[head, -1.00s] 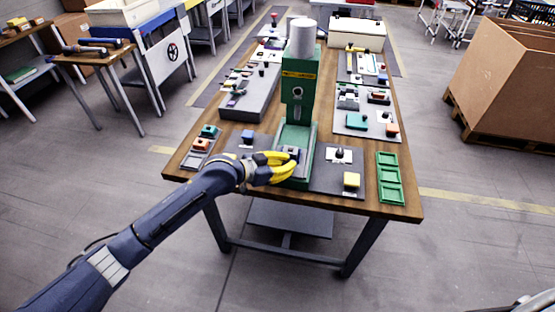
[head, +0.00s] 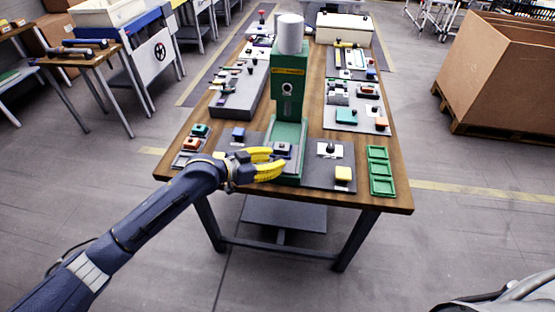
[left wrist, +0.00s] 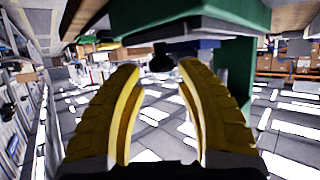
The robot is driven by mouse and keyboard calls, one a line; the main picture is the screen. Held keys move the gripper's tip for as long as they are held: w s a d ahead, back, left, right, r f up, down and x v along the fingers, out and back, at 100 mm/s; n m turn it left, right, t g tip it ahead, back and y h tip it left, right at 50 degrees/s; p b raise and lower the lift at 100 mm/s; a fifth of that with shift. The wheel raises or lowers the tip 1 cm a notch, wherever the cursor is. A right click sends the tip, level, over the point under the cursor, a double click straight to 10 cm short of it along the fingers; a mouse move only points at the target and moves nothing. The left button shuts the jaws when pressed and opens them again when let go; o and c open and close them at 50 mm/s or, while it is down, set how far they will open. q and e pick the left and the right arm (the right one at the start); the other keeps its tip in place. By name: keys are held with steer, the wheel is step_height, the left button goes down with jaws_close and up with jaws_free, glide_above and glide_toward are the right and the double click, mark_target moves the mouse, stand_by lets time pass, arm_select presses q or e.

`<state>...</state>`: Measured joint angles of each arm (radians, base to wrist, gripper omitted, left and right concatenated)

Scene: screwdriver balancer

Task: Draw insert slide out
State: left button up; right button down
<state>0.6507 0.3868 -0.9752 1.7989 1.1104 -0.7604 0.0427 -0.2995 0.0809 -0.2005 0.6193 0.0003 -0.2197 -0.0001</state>
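The green press (head: 289,95) stands at the middle of the wooden table. At the front of its green base sits a small dark block (head: 282,148), which looks like the insert slide. My left gripper (head: 277,160) is at the left front of this block, with its yellow fingers pointing right. In the left wrist view the two fingers (left wrist: 161,68) are apart with nothing between them. A black knob (left wrist: 162,62) on the green part (left wrist: 190,18) shows just past the fingertips. Whether a finger touches it, I cannot tell. My right gripper is out of view.
A yellow button (head: 343,174) and a dark switch (head: 327,147) stand right of the base. A green tray (head: 381,186) lies at the right table edge. A blue button (head: 238,133) is near my left wrist. The floor before the table is clear.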

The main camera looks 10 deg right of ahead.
arm_select(q)
steer(key=v, duration=0.9)
steer(key=shift+a+r, duration=0.15)
steer(key=shift+r, duration=0.15)
